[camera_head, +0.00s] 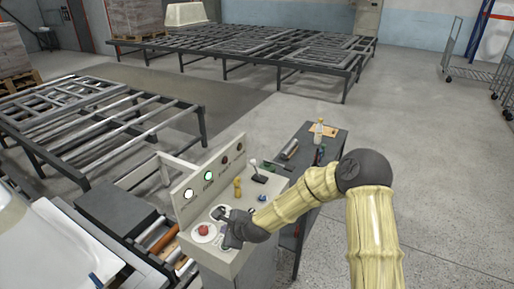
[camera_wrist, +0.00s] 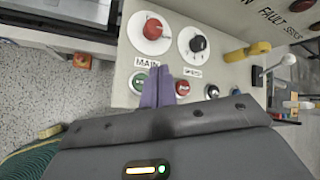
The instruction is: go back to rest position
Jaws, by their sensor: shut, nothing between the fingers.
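My gripper (camera_head: 219,214) is at the end of my bent yellow arm, over the front part of a beige control panel (camera_head: 245,192). In the wrist view, its two purple fingers (camera_wrist: 165,70) are together with nothing between them. They point at the panel between a green button (camera_wrist: 140,84) and a red button (camera_wrist: 183,88), below the MAIN and SPEED labels. A red knob (camera_wrist: 152,28) and a black knob (camera_wrist: 198,43) lie beyond the fingertips. I cannot tell whether the fingers touch the panel.
A yellow switch (camera_head: 238,182) and a joystick (camera_head: 257,168) stand up from the panel. A narrow dark table (camera_head: 335,140) with tools and a bottle is behind it. Roller tables (camera_head: 110,115) are at the left. Open floor (camera_head: 450,170) lies to the right.

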